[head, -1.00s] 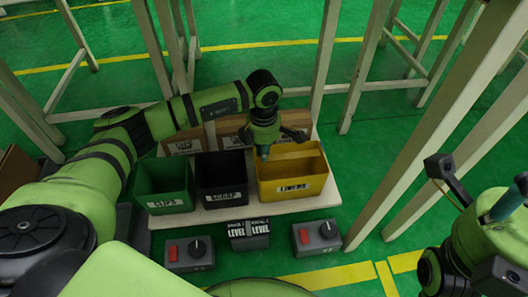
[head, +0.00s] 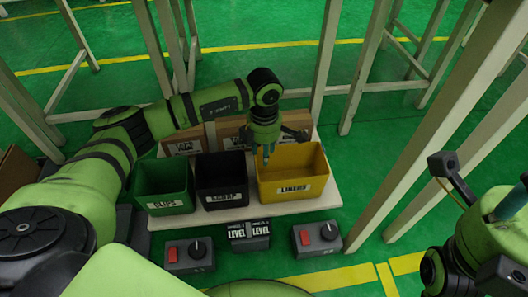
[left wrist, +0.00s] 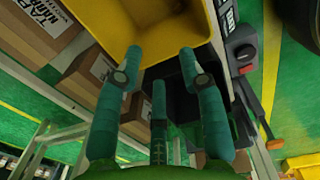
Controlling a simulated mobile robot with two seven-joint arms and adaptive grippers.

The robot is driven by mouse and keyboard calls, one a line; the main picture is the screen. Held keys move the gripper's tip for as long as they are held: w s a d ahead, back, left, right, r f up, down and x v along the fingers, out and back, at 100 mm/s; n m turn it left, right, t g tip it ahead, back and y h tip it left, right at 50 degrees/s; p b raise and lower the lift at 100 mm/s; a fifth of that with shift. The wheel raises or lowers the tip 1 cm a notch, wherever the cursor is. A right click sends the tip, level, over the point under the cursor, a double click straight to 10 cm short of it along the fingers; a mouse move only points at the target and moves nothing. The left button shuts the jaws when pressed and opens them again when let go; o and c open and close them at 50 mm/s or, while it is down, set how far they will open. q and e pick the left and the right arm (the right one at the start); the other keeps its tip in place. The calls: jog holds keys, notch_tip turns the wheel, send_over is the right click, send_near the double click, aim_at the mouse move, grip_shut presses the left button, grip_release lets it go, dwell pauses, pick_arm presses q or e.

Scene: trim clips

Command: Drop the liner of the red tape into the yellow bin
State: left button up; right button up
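The yellow bin (head: 291,189), labelled LINERS, stands at the right end of the row of bins. My left gripper (head: 267,157) points down at the bin's left side, near its rim. In the left wrist view the yellow bin (left wrist: 165,25) fills the top, beyond the fingertips. The teal fingers of my left gripper (left wrist: 160,62) are spread apart with nothing visible between them. I cannot make out the red tape or its liner in either view. My right gripper (head: 512,203) is partly in view at the right edge, and its fingers are not clear.
A black SCRAP bin (head: 222,194) and a green CLIPS bin (head: 168,201) stand left of the yellow bin on a pale board (head: 315,200). Cardboard boxes (head: 230,130) stand behind. Two grey switch boxes (head: 318,238) (head: 190,255) and a black LEVEL block (head: 249,233) are in front.

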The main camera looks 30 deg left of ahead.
pick_arm(q)
notch_tip(320, 180, up, 11)
jog(key=shift+s, duration=0.15)
jog(key=shift+s+f, duration=0.1)
jog(key=shift+f, duration=0.05)
dwell(0.5)
